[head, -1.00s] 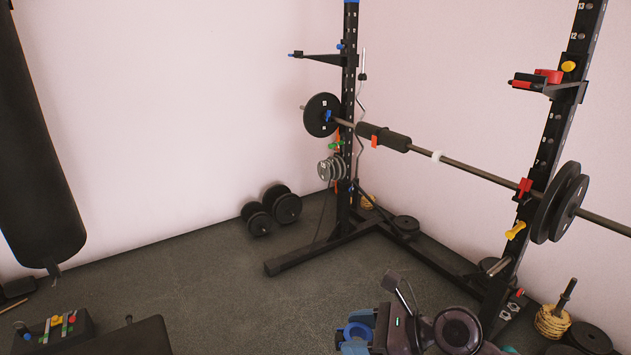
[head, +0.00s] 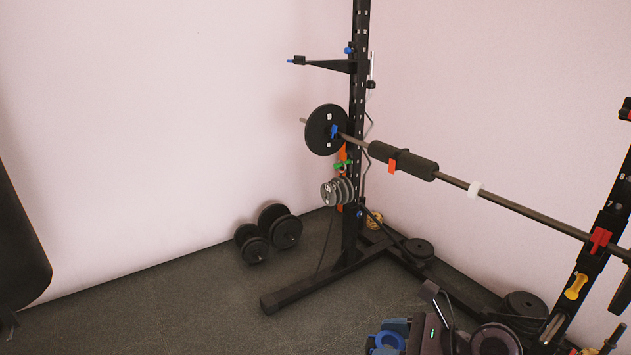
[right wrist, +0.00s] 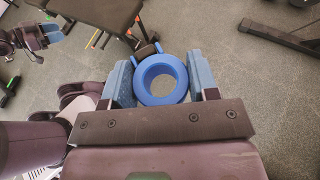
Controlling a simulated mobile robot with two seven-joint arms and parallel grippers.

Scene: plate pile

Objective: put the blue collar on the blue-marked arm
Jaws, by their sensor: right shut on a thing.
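The blue collar (right wrist: 161,78) is a thick ring, held between the blue-grey fingers of my right gripper (right wrist: 161,82) in the right wrist view. In the head view the collar (head: 388,342) and my right gripper (head: 394,338) are at the bottom edge, partly cut off. The blue-marked arm (head: 325,65) is a black arm with a blue tip, sticking out left from the rack's far upright, well above and apart from my right gripper. My left gripper (right wrist: 42,34) shows small at the upper left of the right wrist view; its opening is unclear.
A barbell (head: 530,212) with a black plate (head: 326,130) and a foam pad (head: 403,161) crosses the rack. Grey discs (head: 337,191) hang below it. Dumbbells (head: 279,226) stand on the floor by the wall. A black bench (right wrist: 95,12) is near the collar.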

